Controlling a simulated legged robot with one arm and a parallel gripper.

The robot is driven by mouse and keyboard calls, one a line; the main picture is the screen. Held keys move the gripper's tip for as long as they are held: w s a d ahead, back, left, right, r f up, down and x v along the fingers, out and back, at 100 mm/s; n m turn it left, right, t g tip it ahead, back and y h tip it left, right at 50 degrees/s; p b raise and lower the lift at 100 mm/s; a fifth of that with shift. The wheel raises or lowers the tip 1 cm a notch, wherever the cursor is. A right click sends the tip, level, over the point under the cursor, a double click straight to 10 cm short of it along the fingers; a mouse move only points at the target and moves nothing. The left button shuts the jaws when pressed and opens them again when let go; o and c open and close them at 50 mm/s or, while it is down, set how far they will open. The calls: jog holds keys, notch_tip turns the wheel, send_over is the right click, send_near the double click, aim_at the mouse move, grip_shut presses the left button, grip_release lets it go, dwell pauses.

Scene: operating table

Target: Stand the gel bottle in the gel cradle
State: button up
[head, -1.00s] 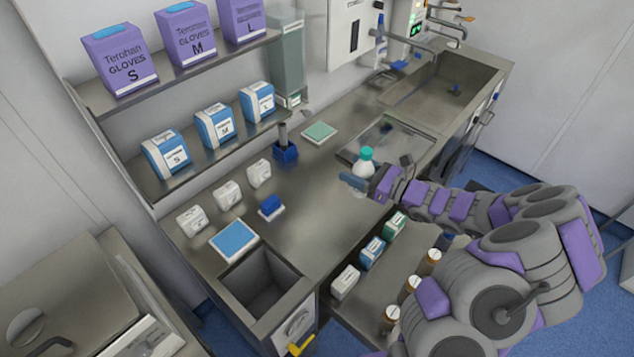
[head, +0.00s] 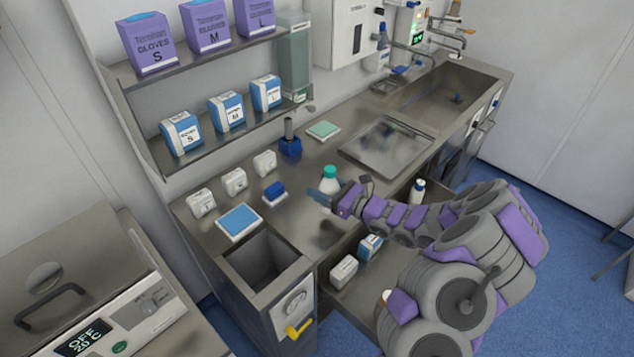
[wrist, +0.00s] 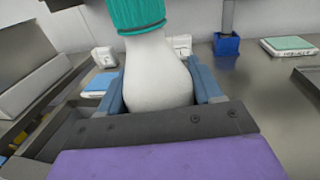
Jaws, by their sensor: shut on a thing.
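The gel bottle is white with a teal cap; it shows in the head view (head: 330,183) and large in the wrist view (wrist: 157,75). My gripper (head: 324,195) is shut on the bottle's body, with a blue finger on each side of it in the wrist view. The bottle looks near upright, above the steel counter (head: 305,215). A blue open-topped holder with a dark post (head: 290,147) stands behind it near the wall, also in the wrist view (wrist: 227,44). It may be the gel cradle; I cannot tell for sure. The bottle's lower part is hidden by my gripper.
A blue block on a white base (head: 275,191), a blue pad (head: 239,221) and several small white boxes (head: 234,182) lie left of my gripper. A green pad (head: 323,130) and a steel tray (head: 388,143) lie behind. An open bin (head: 262,268) is at the front left.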

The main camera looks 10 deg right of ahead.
jog(key=w+f+b, duration=0.1)
jog(key=w, duration=0.1)
jog(key=w+f, duration=0.2)
jog(key=w, duration=0.1)
jog(key=w+f+b, duration=0.1)
jog(key=w, duration=0.2)
jog(key=shift+w+a+f+b, duration=0.15)
jog(key=shift+w+f+b, duration=0.05)
jog(key=shift+b, duration=0.15)
jog(key=shift+r, duration=0.15)
jog(key=o, duration=1.3)
jog(key=shift+o, duration=0.2)
jog(key=p+v, duration=0.2)
jog(key=v, duration=0.9)
jog(key=shift+p, duration=0.3)
jog(key=shift+s+d, duration=0.35)
jog(key=shift+s, duration=0.05)
